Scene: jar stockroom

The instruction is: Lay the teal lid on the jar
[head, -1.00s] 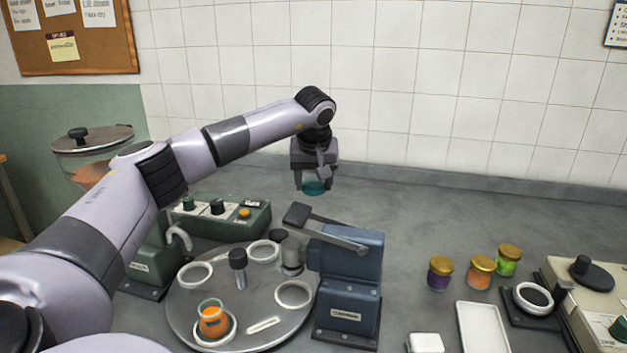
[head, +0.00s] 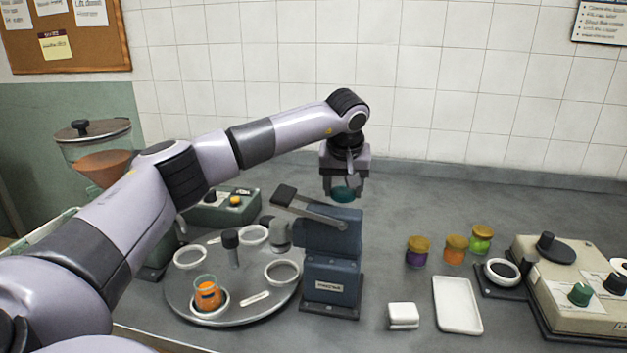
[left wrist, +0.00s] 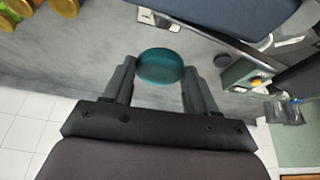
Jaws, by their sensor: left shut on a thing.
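The teal lid (head: 343,194) is held between the fingers of my left gripper (head: 343,188), in the air behind and a little above the blue press. In the left wrist view the lid (left wrist: 160,66) sits between the two fingertips of the left gripper (left wrist: 158,76). An open glass jar with orange contents (head: 208,293) stands upright in a white ring at the front of the round grey turntable (head: 185,308). The lid is well apart from the jar, to its right and farther back. My right gripper is not in view.
The blue press (head: 331,262) with its lever stands between gripper and jar. Other white rings (head: 283,271) and a dark post (head: 232,250) are on the turntable. Lidded jars (head: 455,249), a white tray (head: 458,305) and a beige machine (head: 570,285) stand right.

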